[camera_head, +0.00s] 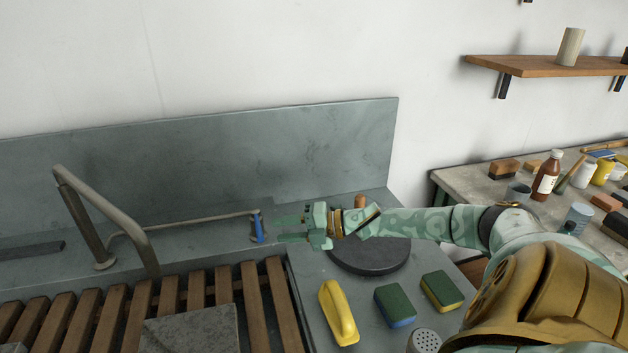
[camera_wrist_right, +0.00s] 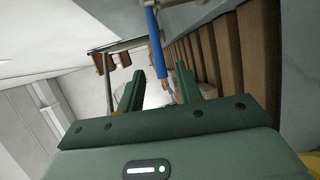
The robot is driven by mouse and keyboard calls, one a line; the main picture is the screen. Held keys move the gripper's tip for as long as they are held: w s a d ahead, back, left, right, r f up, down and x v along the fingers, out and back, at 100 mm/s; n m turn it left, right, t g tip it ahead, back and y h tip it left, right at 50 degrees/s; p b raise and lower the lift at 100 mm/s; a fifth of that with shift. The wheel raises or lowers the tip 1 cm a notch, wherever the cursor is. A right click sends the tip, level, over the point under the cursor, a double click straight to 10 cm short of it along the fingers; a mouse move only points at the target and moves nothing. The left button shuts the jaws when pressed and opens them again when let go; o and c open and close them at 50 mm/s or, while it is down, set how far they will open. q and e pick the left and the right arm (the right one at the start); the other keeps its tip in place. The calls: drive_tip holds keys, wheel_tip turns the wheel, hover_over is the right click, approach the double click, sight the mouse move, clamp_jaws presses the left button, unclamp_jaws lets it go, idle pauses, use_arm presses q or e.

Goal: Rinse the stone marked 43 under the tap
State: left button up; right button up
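A grey stone (camera_head: 192,332) lies on the wooden slatted rack at the bottom of the head view, cut off by the frame edge; no number is readable on it. The tap is a bent metal pipe (camera_head: 95,205) at the left, with a long thin rod ending in a blue handle (camera_head: 257,229). My right gripper (camera_head: 283,227) is open, its fingers pointing left just to the right of the blue handle. In the right wrist view the blue handle (camera_wrist_right: 154,45) shows beyond the open fingers (camera_wrist_right: 160,90), apart from them. No water is visible. My left gripper is out of view.
A dark round disc (camera_head: 368,262) with a wooden knob lies under my right arm. A yellow object (camera_head: 338,312), two sponges (camera_head: 394,306) and a perforated-lid shaker (camera_head: 424,341) sit nearer. A grey backsplash (camera_head: 200,150) stands behind. A cluttered bench (camera_head: 470,187) is at right.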

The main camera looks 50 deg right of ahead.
drive_tip(key=p+v, duration=0.2)
drive_tip(key=v, duration=0.5)
drive_tip(key=shift+s+d, duration=0.25)
drive_tip(key=shift+s, duration=0.05)
